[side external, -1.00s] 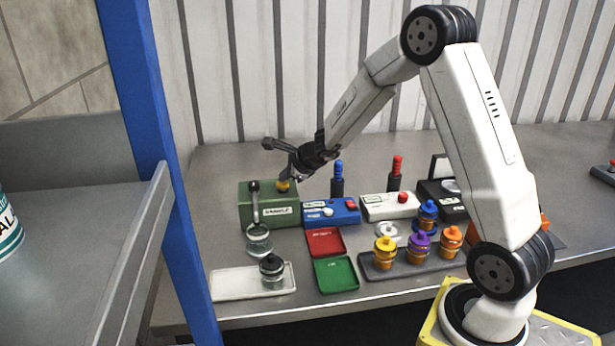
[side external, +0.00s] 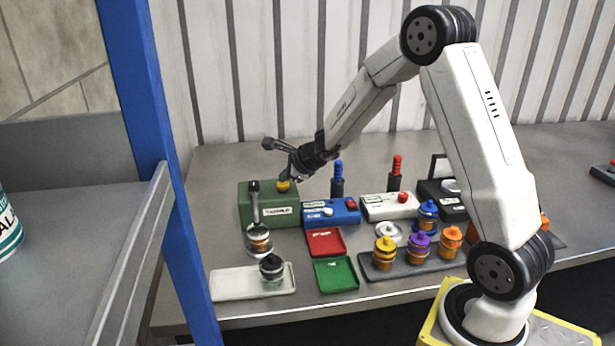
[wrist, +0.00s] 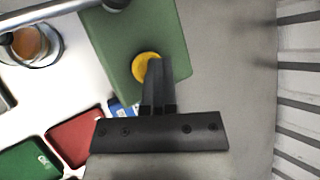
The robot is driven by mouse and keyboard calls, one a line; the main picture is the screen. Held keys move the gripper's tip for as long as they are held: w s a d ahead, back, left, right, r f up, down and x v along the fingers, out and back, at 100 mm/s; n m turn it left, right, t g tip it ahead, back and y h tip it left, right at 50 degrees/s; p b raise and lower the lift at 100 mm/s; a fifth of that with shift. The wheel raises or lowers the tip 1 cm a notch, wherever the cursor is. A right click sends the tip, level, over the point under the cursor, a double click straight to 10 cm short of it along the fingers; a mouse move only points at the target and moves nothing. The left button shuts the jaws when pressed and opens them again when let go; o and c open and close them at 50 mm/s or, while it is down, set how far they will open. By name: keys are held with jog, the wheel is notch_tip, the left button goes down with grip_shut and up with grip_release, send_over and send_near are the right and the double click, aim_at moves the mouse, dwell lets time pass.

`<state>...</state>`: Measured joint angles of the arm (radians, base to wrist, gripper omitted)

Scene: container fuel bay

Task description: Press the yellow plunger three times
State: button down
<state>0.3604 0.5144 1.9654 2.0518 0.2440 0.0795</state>
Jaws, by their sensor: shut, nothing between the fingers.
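The yellow plunger (side external: 283,187) is a round knob on top of the green dispenser box (side external: 250,207) at the back left. It also shows in the wrist view (wrist: 141,66). My gripper (side external: 288,175) is shut and empty, with its fingertips pointing down at the plunger. In the wrist view the closed fingers (wrist: 155,72) overlap the plunger's right side; the tips appear at or touching it, but how far it is pushed in is hard to tell. A glass jar (side external: 259,242) with amber content stands under the box's grey spout (side external: 254,204).
A white tray (side external: 229,283) holds a dark-lidded jar (side external: 271,268). Red (side external: 326,242) and green (side external: 335,274) trays, a blue box (side external: 330,213), and a white box (side external: 388,207) lie to the right. A dark rack (side external: 395,270) holds several coloured-lidded jars.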

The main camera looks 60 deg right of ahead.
jog(key=shift+r, duration=1.6)
jog(key=shift+r, duration=0.1)
jog(key=shift+r, duration=2.4)
jog(key=shift+r, duration=0.1)
dwell(0.6)
jog(key=shift+r, duration=1.8)
jog(key=shift+f, duration=0.15)
send_over(286, 184)
jog(key=shift+w+f, duration=0.1)
jog(key=shift+f, duration=4.1)
